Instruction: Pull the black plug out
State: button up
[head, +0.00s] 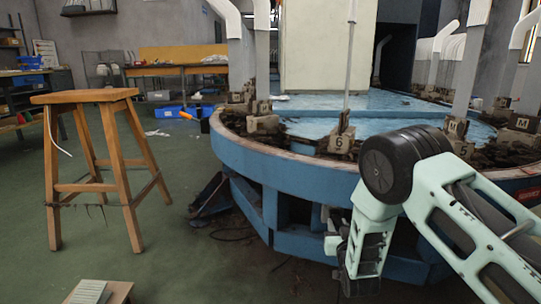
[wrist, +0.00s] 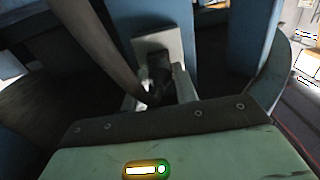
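In the wrist view, a dark object that looks like the black plug (wrist: 160,72) sits at a pale grey plate (wrist: 158,42) on a blue upright. A thick brownish cable (wrist: 105,50) runs from the upper left down towards it. My gripper (wrist: 160,97) is right at the plug, with pale finger parts showing to its left and right. Shadow and the gripper's housing hide the fingertips, so I cannot tell whether they touch it. In the head view, my gripper (head: 360,284) hangs low in front of the blue round machine (head: 285,170). The plug is hidden there.
A wooden stool (head: 100,150) stands on the green floor at left. A small low box (head: 98,292) is at the bottom edge. Dark debris (head: 210,197) lies by the machine's base. The floor between stool and machine is mostly free.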

aim_at(338, 224)
jog(key=shift+w+b, duration=0.45)
jog(key=shift+w, duration=1.25)
jog(key=shift+s, duration=0.15)
dwell(0.4)
jog(key=c, duration=0.5)
jog(key=o, duration=0.7)
jog(key=shift+c, duration=0.2)
jog(key=shift+s+p, duration=1.55)
jog(key=shift+s, duration=2.45)
jog(key=shift+r, duration=0.1)
